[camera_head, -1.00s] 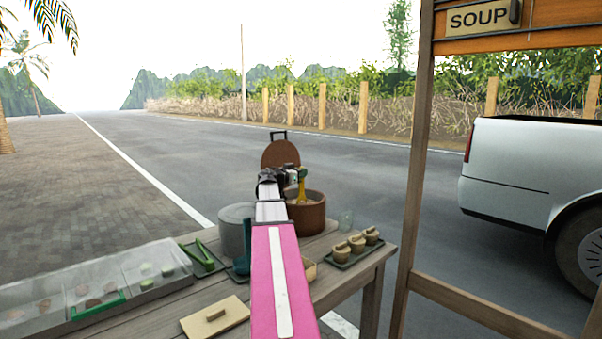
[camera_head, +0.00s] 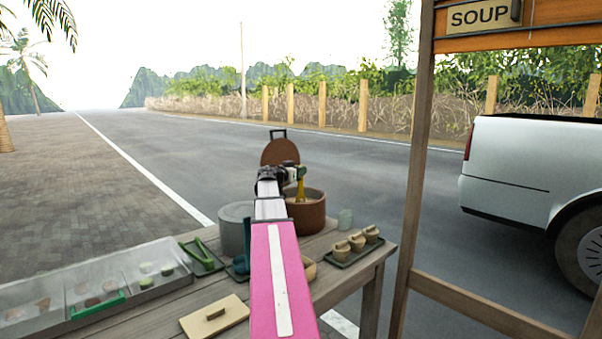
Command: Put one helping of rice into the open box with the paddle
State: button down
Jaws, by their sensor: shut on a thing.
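My gripper (camera_head: 298,174) is shut on the yellowish paddle (camera_head: 301,191) above the brown pot (camera_head: 313,219). The paddle points down, with its lower end inside the pot's rim. The rice in the pot is hard to make out, and I cannot tell whether any is on the paddle. A small tan container (camera_head: 311,271) shows just right of my pink arm. It is mostly hidden, and I cannot tell whether it is the open box.
A brown round lid (camera_head: 280,151) stands upright behind the pot. A grey pot (camera_head: 233,230) is to the left.

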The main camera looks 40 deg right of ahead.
jog(key=shift+r, duration=4.2)
